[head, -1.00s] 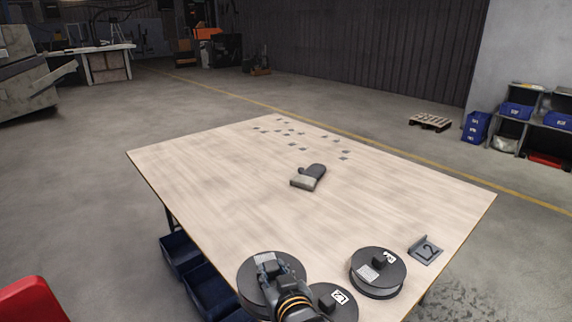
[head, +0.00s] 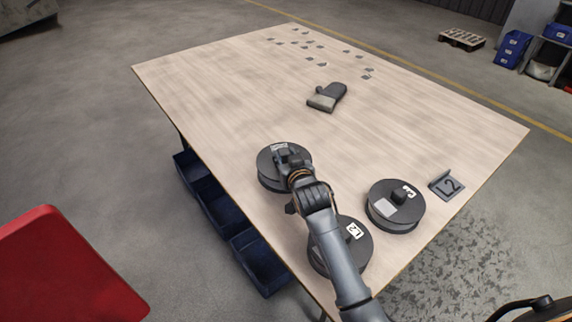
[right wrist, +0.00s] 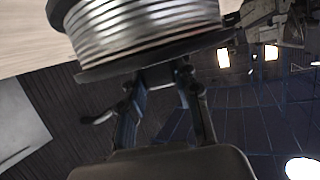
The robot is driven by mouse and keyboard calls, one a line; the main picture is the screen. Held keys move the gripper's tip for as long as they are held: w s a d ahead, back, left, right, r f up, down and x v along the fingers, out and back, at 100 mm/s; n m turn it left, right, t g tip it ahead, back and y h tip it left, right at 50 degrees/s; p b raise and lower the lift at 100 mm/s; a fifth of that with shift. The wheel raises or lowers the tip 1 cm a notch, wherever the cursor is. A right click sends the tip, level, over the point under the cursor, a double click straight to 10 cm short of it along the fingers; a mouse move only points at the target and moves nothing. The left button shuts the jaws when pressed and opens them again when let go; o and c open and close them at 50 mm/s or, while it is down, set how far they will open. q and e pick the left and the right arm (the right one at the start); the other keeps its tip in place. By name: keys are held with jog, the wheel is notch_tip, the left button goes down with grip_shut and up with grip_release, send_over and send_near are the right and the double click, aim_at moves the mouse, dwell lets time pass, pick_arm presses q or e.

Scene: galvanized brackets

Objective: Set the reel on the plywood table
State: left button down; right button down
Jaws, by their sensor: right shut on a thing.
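The reel (head: 268,175) has dark flanges and a pale label, and sits over the left part of the plywood table (head: 230,90). My right gripper (head: 288,158) is shut on the hub at its top. In the right wrist view, the reel (right wrist: 145,22) shows silver windings between black flanges, and the fingers (right wrist: 160,78) meet at its near flange. The tabletop shows close beside its far flange; I cannot tell whether it touches. My left gripper is not in view.
Two similar reels, one at the right (head: 388,216) and one partly under my arm (head: 360,250), stand near the front edge.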

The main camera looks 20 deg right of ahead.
aim_at(286, 157)
jog(key=shift+w+d+f, duration=0.2)
jog(key=shift+w+f, duration=0.4)
jog(key=shift+w+d+f, duration=0.15)
jog(key=shift+w+f, duration=0.4)
jog(key=shift+f, duration=1.55)
jog(key=c, duration=1.4)
grip_release()
jog(key=shift+f+b, duration=0.3)
jog(key=o, duration=0.4)
jog(key=shift+s, duration=0.1)
jog(key=shift+r, duration=0.15)
jog(key=shift+s, duration=0.15)
jog(key=p+v, duration=0.1)
jog(key=v, duration=1)
jog(key=shift+s+r, duration=0.15)
jog(key=shift+s, duration=0.2)
